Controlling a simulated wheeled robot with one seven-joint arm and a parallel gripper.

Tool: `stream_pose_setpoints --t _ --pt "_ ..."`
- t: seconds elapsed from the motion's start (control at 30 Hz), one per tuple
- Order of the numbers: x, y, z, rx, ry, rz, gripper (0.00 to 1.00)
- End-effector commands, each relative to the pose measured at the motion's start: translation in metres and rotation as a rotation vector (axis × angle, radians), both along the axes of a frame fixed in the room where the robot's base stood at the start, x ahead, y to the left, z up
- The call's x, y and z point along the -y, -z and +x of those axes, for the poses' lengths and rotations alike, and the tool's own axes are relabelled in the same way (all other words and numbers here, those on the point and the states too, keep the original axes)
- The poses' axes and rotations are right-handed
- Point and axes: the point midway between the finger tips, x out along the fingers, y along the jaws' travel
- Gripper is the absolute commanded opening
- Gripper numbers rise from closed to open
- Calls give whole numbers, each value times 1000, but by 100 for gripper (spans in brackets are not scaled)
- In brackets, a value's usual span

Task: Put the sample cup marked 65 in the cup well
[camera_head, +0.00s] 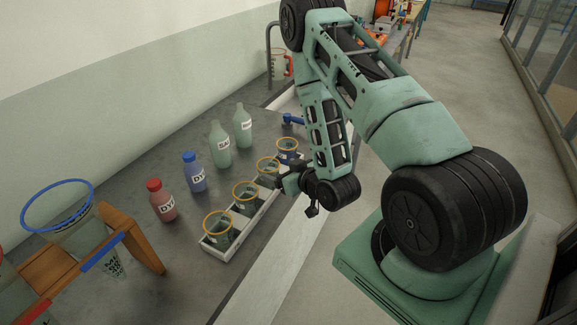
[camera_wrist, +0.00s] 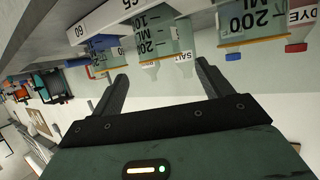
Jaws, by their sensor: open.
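Several clear cups with yellow rims stand in a row in a white tray (camera_head: 231,241) on the grey counter. In the wrist view, which is upside down, the tray edge (camera_wrist: 100,22) shows marks 60 and 65. The cup by the 65 mark (camera_wrist: 167,38) appears ahead between my fingers, apart from them; it seems to be the second-farthest cup (camera_head: 267,167) in the head view. My gripper (camera_head: 287,183) is open and empty, beside the row on its right; its fingers also show in the wrist view (camera_wrist: 160,76). I cannot make out the cup well.
Bottles stand behind the tray: red-capped (camera_head: 162,204), blue-capped (camera_head: 195,176) and two pale green (camera_head: 220,148). A blue tap (camera_head: 293,119) lies beyond the row. The counter's near edge is clear.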

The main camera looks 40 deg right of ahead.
Motion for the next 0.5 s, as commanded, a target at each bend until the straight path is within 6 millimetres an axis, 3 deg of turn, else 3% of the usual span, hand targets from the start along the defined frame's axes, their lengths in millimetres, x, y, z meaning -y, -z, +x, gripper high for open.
stream_pose_setpoints --t 0.03,0.33,0.5 --pt "0 -7 -5 -6 1 2 78" --pt "-1 -10 -22 -2 0 0 78" --pt "-16 -15 -10 -40 -40 1 78"
